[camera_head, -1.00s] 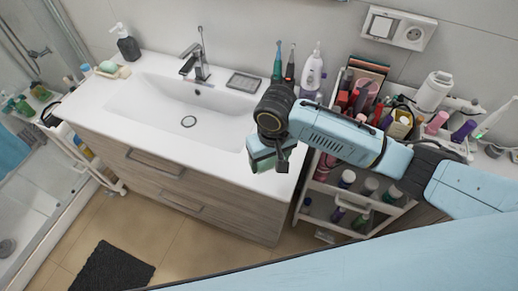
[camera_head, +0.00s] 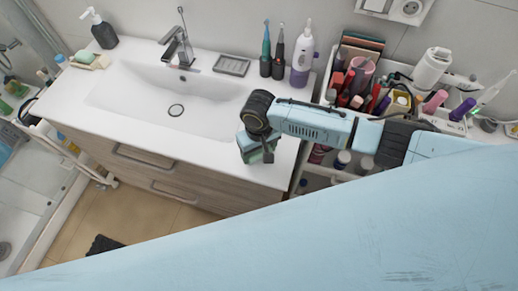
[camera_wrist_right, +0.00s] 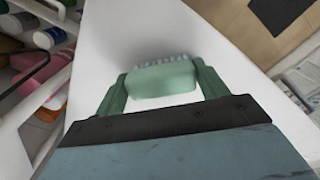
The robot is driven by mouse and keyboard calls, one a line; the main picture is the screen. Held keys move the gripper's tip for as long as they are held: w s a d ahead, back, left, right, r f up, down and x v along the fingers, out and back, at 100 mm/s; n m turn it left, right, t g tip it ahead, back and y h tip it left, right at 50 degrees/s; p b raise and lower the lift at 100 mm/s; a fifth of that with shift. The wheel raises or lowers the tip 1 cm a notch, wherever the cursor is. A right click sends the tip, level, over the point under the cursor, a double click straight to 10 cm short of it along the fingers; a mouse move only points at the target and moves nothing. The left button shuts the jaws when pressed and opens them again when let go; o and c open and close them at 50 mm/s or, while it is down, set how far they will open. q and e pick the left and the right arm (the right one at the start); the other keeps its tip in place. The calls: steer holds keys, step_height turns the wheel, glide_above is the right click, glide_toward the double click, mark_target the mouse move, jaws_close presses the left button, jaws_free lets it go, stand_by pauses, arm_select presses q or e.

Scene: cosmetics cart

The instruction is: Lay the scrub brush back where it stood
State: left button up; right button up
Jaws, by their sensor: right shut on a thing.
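The scrub brush (camera_wrist_right: 165,78) is a small light green block with pale bristles along its far side in the right wrist view. My right gripper (camera_wrist_right: 163,82) is shut on it, one green finger at each end. In the head view my right gripper (camera_head: 257,150) points down over the right end of the white washbasin counter (camera_head: 215,148), near its front edge. The brush is hard to tell from the fingers there. White counter surface shows beyond the brush in the wrist view; whether it touches cannot be told. My left gripper is not in view.
A soap dish with green soap (camera_head: 87,59) and a dark dispenser (camera_head: 104,34) stand at the counter's left end. Electric toothbrushes (camera_head: 278,55) and a white-purple bottle (camera_head: 302,58) stand behind my gripper. A crowded cart (camera_head: 340,163) adjoins on the right.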

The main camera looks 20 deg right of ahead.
steer(key=shift+f, duration=0.15)
steer(key=o, duration=0.9)
step_height(320, 180, up, 12)
steer(key=shift+w+r, duration=0.1)
steer(key=shift+r, duration=0.1)
